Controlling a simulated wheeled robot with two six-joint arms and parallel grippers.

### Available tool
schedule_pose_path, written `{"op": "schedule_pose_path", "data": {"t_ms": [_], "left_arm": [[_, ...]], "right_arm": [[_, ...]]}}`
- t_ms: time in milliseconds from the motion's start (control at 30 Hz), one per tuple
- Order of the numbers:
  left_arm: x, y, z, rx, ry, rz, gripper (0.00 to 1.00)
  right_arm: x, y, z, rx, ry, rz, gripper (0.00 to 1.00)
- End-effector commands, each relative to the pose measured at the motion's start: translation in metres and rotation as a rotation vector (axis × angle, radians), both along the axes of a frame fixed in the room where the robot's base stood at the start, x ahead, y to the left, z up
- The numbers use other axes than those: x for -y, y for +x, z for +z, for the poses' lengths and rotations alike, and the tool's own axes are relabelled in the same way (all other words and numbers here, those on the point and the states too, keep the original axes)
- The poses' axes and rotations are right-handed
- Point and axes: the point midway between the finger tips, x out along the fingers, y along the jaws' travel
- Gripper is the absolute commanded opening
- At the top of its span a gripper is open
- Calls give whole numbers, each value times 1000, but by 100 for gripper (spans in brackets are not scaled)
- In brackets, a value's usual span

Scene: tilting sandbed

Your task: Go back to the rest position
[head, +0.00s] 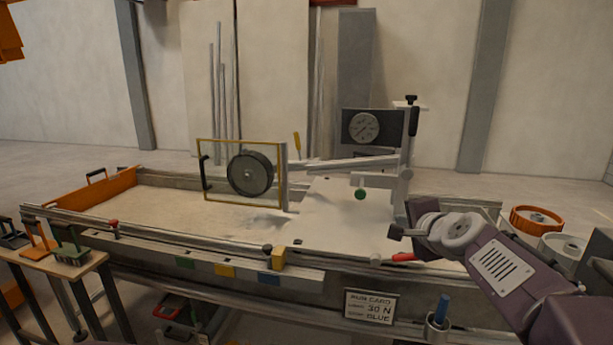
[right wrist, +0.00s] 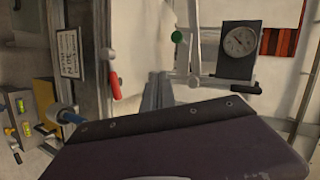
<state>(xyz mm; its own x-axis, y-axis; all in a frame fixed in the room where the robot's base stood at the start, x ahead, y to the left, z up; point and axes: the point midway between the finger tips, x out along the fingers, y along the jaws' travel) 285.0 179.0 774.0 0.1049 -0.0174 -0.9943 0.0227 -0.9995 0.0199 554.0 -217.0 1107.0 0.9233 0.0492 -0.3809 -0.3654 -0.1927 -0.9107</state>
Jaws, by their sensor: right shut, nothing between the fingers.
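My right gripper (head: 394,232) is at the front right of the sandbed (head: 190,206), shut with nothing between its fingers. It also shows in the right wrist view (right wrist: 158,88), its fingers together over the pale panel. A lever with a red grip (head: 403,257) lies just below and apart from it in the head view; this grip shows in the right wrist view (right wrist: 115,88) to the left of the fingers. A green knob (head: 361,194) hangs from the arm assembly to the gripper's left. My left gripper is not in view.
A dial gauge (head: 364,127) stands on a post behind the gripper. A wheel (head: 250,174) in a yellow frame is over the sand. A run card (head: 371,306) reads 30 N and BLUE. A blue-handled tool (head: 441,311) stands in a front holder. Orange and white rolls (head: 536,220) lie at right.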

Motion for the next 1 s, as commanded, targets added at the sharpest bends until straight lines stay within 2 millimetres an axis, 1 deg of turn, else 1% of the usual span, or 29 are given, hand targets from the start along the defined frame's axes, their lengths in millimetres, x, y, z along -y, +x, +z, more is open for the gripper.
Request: {"op": "schedule_pose_path", "data": {"t_ms": [33,67,100,167,200,267,300,367,400,467,500,567,600,667,700,733,1000], "left_arm": [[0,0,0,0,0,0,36],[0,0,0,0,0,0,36],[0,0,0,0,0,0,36],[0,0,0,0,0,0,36],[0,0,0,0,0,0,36],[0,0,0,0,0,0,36],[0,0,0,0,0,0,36],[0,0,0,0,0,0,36],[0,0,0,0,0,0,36],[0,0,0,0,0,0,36],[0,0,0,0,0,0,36],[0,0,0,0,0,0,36],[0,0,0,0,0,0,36],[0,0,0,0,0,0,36],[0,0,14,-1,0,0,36],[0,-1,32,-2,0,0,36],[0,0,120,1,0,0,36]], "right_arm": [[-12,-6,-31,-69,-36,42,0],[-19,-11,-52,-114,-68,71,0],[-28,-21,-82,-181,-115,119,0],[-42,-43,-130,-294,-203,209,0],[-50,-61,-161,-367,-265,276,0],[-57,-90,-202,-468,-355,377,0],[-60,-110,-226,-529,-411,445,0],[-62,-140,-254,-608,-488,542,0],[-62,-159,-271,-656,-534,607,0],[-59,-188,-292,-722,-598,701,0],[-56,-206,-304,-762,-639,763,0],[-50,-233,-319,-817,-698,860,0],[-46,-251,-327,-849,-742,932,0],[-38,-274,-336,-878,-839,1081,0],[-38,-271,-320,-858,-874,1126,0],[-38,-271,-302,-858,-870,1117,0],[-39,-270,-214,-857,-866,1110,0]]}}
